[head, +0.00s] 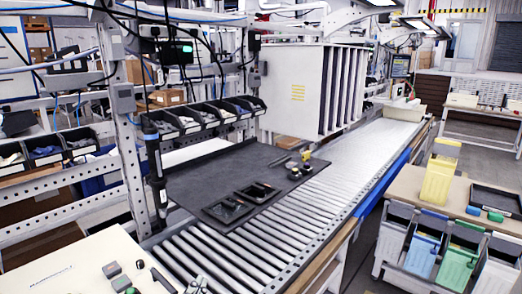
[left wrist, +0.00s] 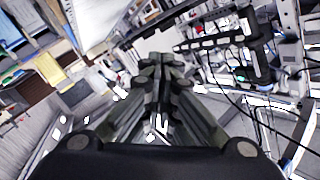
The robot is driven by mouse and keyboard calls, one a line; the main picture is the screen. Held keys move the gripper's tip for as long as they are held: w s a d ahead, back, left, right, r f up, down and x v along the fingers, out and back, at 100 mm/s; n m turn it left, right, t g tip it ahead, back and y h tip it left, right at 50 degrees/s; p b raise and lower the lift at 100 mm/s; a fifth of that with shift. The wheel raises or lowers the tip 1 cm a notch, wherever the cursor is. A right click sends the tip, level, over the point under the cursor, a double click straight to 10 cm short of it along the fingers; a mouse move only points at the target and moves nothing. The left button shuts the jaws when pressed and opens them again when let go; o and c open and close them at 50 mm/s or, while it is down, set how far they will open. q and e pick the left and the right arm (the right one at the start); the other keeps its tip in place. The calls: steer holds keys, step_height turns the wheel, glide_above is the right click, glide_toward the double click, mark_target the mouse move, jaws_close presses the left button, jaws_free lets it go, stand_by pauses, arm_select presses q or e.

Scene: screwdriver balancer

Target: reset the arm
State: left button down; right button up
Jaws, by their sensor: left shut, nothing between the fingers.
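My left gripper (left wrist: 162,68) fills the middle of the left wrist view. Its dark fingers are together, with nothing between them. In the head view only a small part of it (head: 197,285) shows at the bottom edge, near the front of the conveyor rollers. My right gripper is in neither view. A black screwdriver (head: 157,170) hangs upright beside the metal post at left in the head view, apart from my left gripper.
A dark mat (head: 225,170) with two small black trays lies on the roller conveyor (head: 225,252). A row of parts bins (head: 205,122) stands behind it. A white panel (head: 75,268) is at the lower left. Coloured bins (head: 425,240) stand at right.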

arm_select(q)
steer(key=s+a+f+n+g+y, duration=0.2)
steer(key=s+a+f+n+g, duration=0.15)
steer(key=s+f, duration=0.45)
steer(key=s+a+f+n+g, duration=0.1)
steer(key=s+f+g, duration=0.4)
steer(key=s+f, duration=0.3)
steer(key=s+a+f+n+g, duration=0.2)
steer(key=s+f+g, duration=0.35)
steer(key=s, duration=0.45)
step_height(320, 180, down, 27)
steer(key=s+b, duration=0.1)
steer(key=s, duration=0.1)
steer(key=s+a+f+g+b, duration=0.1)
steer(key=s+a+f, duration=0.1)
steer(key=s+f, duration=1.4)
steer(key=shift+s+a+f+m+g, duration=0.3)
steer(key=shift+s+a+f+m, duration=0.1)
steer(key=shift+f+m, duration=0.1)
